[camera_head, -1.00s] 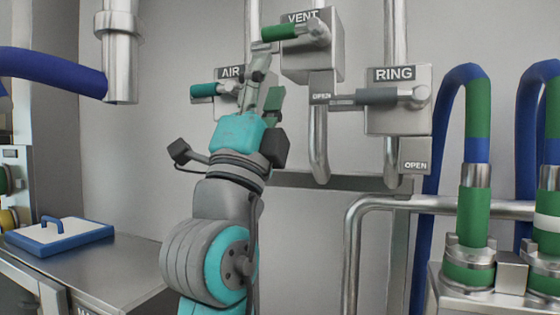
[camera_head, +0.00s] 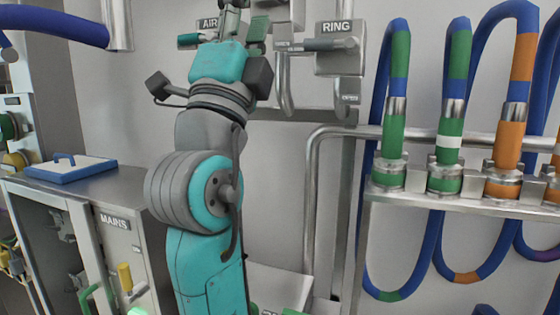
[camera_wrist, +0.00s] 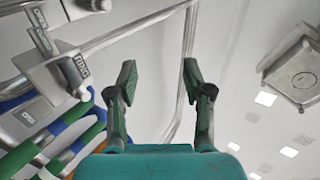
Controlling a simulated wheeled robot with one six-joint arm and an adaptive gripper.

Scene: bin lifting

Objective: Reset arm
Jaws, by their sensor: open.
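My teal and grey arm stands in the middle of the head view, reaching up in front of the wall. My gripper (camera_head: 245,16) is at the top edge of that view, partly cut off, near the AIR valve. In the wrist view my gripper (camera_wrist: 160,82) is open, with its two green-padded fingers spread apart and nothing between them. The RING valve (camera_head: 338,48) is right of the gripper in the head view. It also shows at the left of the wrist view (camera_wrist: 66,76).
A steel counter (camera_head: 105,192) with a blue-edged white lid (camera_head: 75,171) is on the left, above a cabinet marked MAINS (camera_head: 115,240). A rack (camera_head: 455,207) with blue hoses and coloured couplings stands at right. A steel pipe (camera_head: 312,200) rises beside my arm.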

